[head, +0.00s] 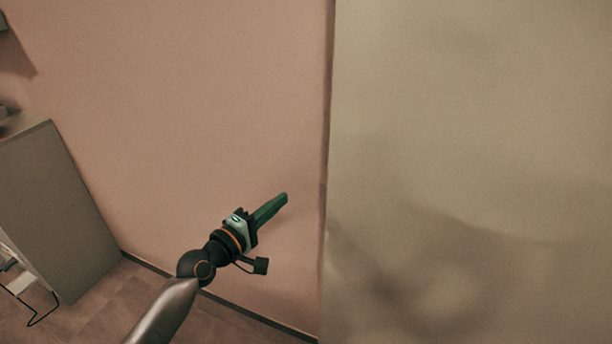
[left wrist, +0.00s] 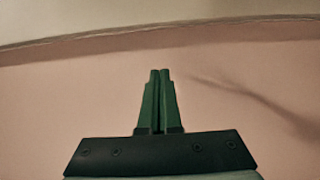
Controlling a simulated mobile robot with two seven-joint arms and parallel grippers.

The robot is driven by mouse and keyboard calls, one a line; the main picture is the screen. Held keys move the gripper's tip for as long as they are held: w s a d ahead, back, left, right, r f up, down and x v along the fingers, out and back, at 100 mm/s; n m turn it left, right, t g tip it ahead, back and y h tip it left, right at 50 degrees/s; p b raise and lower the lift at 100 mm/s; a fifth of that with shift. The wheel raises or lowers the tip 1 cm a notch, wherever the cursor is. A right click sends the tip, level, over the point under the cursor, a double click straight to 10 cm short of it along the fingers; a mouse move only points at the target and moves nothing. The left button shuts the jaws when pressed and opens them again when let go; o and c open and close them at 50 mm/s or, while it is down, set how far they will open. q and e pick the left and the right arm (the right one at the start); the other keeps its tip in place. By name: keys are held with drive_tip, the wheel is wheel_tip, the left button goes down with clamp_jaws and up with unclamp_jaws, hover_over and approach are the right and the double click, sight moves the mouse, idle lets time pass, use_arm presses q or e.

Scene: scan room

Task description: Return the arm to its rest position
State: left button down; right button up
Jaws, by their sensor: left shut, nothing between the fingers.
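My left gripper (head: 284,198) reaches up from the lower left in the head view, in front of the pink wall. Its green fingers point up and to the right. In the left wrist view the two green fingers (left wrist: 160,74) lie together, shut with nothing between them. The gripper holds nothing. My right gripper is in neither view.
A pink wall (head: 190,110) fills the middle of the head view. A beige wall surface (head: 470,110) fills the right, close to the fingertips in the picture. A grey cabinet (head: 60,215) stands at the left. Brown floor (head: 115,310) shows below.

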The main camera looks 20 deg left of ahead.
use_arm(q)
drive_tip(key=s+d+f+m+g+y, duration=0.1)
drive_tip(key=s+d+f+m+g, duration=0.3)
drive_tip(key=s+f+m, duration=0.4)
drive_tip(key=s+d+f+m+g+y, duration=0.1)
drive_tip(key=s+d+f+m+g, duration=0.3)
drive_tip(key=s+f+m, duration=0.5)
drive_tip(key=s+d+f, duration=0.1)
drive_tip(key=s+f, duration=0.8)
drive_tip(key=f, duration=0.1)
drive_tip(key=shift+y+p, duration=0.3)
drive_tip(key=shift+w+d, duration=0.15)
